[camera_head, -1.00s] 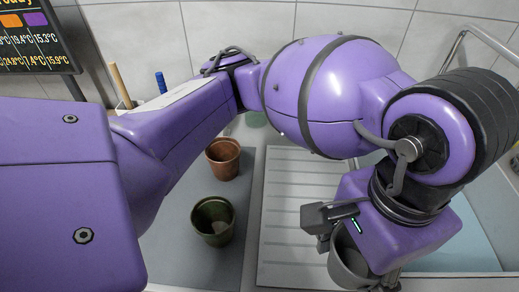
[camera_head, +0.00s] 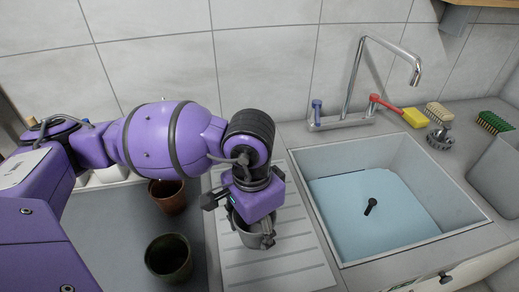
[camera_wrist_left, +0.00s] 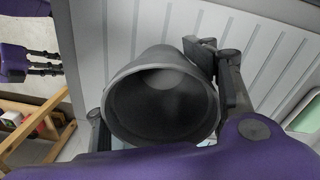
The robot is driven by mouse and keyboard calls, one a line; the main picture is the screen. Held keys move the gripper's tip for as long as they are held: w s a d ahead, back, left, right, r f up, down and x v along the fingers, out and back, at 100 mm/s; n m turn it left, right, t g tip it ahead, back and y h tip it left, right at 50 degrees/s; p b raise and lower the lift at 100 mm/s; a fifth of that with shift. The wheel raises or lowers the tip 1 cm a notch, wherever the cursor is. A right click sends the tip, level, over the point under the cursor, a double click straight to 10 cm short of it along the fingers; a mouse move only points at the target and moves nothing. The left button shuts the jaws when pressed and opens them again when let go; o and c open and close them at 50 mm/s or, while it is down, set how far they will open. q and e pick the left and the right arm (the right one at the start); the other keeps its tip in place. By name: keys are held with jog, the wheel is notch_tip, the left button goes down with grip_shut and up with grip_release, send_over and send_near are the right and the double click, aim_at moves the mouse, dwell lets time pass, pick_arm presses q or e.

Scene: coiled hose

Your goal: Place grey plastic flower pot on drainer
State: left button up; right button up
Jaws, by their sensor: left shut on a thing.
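The grey plastic flower pot (camera_head: 250,234) is held in my left gripper (camera_head: 240,222), over the drainer (camera_head: 290,270), the ribbed light-grey board left of the sink. In the left wrist view the pot (camera_wrist_left: 160,105) shows its open mouth between the fingers, with the ribbed drainer (camera_wrist_left: 120,25) behind it. My left gripper is shut on the pot. I cannot tell whether the pot's base touches the drainer. At the left edge of the left wrist view, my right gripper (camera_wrist_left: 45,64) shows small and away from the pot; its opening is unclear.
A dark green pot (camera_head: 168,258) and a brown pot (camera_head: 168,196) stand on the grey mat (camera_head: 205,255) left of the drainer. The sink (camera_head: 385,190) with a tap (camera_head: 385,50) lies to the right. Brushes (camera_head: 495,122) sit behind it. The front drainer is clear.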

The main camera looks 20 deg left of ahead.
pick_arm(q)
jog(key=shift+f, duration=1.4)
jog(key=shift+f, duration=0.2)
jog(key=o, duration=1.2)
notch_tip(320, 180, up, 13)
jog(key=shift+f, duration=0.2)
jog(key=shift+a, duration=0.1)
